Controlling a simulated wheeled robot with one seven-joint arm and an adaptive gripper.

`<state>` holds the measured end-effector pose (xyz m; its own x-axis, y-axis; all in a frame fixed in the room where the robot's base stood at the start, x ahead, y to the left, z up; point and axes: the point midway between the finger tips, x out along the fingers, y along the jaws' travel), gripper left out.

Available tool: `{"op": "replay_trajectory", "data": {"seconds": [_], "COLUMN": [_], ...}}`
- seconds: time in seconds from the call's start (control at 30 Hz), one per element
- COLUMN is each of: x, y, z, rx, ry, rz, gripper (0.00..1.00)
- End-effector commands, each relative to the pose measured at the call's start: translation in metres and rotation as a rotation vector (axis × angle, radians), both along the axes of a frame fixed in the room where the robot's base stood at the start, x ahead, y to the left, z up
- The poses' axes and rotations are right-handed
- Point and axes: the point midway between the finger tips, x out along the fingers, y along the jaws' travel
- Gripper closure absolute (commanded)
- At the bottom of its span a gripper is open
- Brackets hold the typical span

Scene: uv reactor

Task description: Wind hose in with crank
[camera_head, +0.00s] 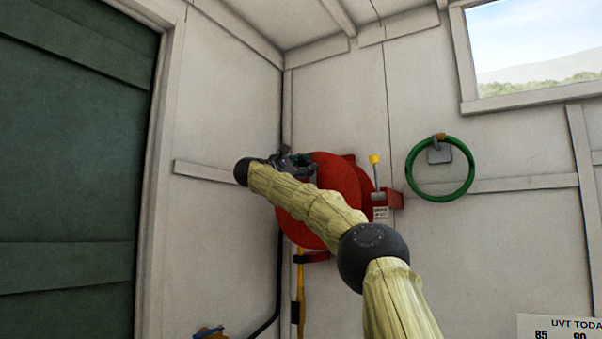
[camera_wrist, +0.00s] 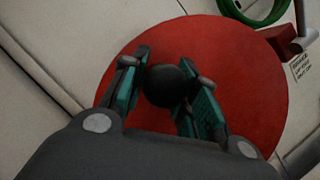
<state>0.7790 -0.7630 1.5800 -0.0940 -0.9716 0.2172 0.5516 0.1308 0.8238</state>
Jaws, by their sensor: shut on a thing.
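The red hose reel (camera_head: 345,185) is mounted on the white wall near the corner, and its round red face (camera_wrist: 245,85) fills much of the wrist view. My gripper (camera_head: 290,160) is at the reel's upper left in the head view. In the wrist view my gripper (camera_wrist: 172,88) has its fingers on either side of a dark round crank knob (camera_wrist: 168,85) and is shut on it. The rest of the crank is hidden behind the knob and fingers. A yellow hose end (camera_head: 299,280) hangs below the reel.
A yellow-knobbed lever (camera_head: 376,175) stands on a red bracket (camera_head: 390,198) right of the reel, with a small label. A green hose ring (camera_head: 412,170) hangs further right. A dark green door (camera_head: 75,170) is at left. A printed sign (camera_head: 560,327) is at lower right.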

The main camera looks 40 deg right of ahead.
Motion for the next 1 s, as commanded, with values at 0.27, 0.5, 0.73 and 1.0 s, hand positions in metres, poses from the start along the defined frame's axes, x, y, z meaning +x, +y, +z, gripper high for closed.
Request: {"op": "replay_trajectory", "data": {"seconds": [0.27, 0.5, 0.73, 1.0], "x": [-0.0026, -0.0028, -0.0027, -0.0014], "y": [-0.0021, -0.0025, -0.0021, -0.0001], "z": [-0.0051, -0.0055, -0.0052, -0.0024], "rx": [0.012, 0.013, 0.012, 0.009], "ry": [-0.026, -0.026, -0.026, -0.026], "rz": [-0.004, -0.004, -0.004, 0.001], "gripper": [1.00, 1.00, 0.49, 0.49]}}
